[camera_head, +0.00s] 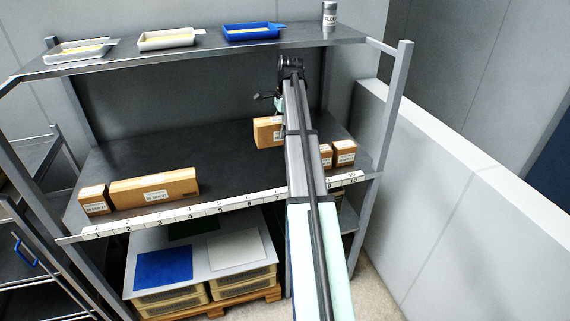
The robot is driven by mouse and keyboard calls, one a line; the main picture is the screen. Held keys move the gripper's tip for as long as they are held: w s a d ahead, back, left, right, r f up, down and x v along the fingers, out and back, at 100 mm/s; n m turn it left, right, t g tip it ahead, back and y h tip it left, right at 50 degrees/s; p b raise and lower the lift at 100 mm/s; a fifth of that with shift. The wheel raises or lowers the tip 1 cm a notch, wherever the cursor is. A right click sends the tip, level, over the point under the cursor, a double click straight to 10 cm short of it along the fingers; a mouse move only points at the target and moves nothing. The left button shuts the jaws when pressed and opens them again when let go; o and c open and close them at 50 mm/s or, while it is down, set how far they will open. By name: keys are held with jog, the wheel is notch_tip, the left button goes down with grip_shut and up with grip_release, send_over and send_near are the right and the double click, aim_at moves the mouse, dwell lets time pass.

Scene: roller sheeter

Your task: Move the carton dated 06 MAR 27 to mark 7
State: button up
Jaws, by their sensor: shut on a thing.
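My gripper (278,108) hangs from the arm over the middle shelf and is shut on a brown carton (266,134). The arm hides part of the gripper and the carton's right side. The held carton is toward the back of the shelf, right of centre. I cannot tell whether it touches the shelf. Its date is too small to read. A numbered strip (190,214) runs along the shelf's front edge. Mark 7 lies close to the arm's left edge, and the arm covers the strip just right of it.
A small carton (93,200) and a long carton (154,188) stand at marks 1 to 4. Small cartons stand at the right, including one (345,152) near mark 10 and one (325,155) partly behind the arm. The shelf (225,160) between is clear. Trays and a can stand above.

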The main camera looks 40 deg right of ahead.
notch_tip(320, 180, down, 16)
jog(key=p, duration=0.3)
jog(key=shift+r, duration=0.25)
jog(key=shift+f, duration=0.15)
jog(key=o, duration=1.4)
jog(key=shift+o, duration=0.2)
jog(key=r+b, duration=0.1)
jog(key=r, duration=0.3)
jog(key=d+r+b, duration=0.1)
jog(key=r, duration=0.3)
jog(key=r+b, duration=0.1)
jog(key=r, duration=0.3)
jog(key=shift+s+d+r, duration=0.1)
jog(key=shift+s+d, duration=0.25)
